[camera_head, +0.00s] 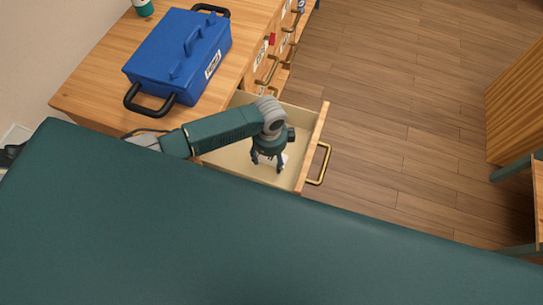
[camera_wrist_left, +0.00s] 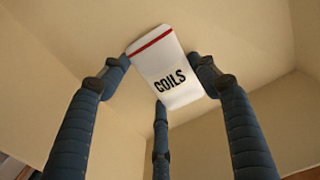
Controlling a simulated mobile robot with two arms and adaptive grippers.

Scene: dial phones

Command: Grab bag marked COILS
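A white bag (camera_wrist_left: 163,68) marked COILS, with a red stripe near its top, shows in the left wrist view. It lies in the open drawer (camera_head: 229,165), and part of it shows in the head view (camera_head: 285,157). My left gripper (camera_head: 268,165) points down inside the drawer, over the bag. Its fingers (camera_wrist_left: 160,75) are spread around the bag, one on each side and one at its lower edge. I cannot tell whether the fingertips touch it. My right gripper is not in view.
A blue case (camera_head: 180,58) with black handles stands on the wooden cabinet top (camera_head: 92,88), close behind my left arm. The drawer's front with its brass handle (camera_head: 320,163) is right of the gripper. Open wooden floor (camera_head: 400,110) lies beyond.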

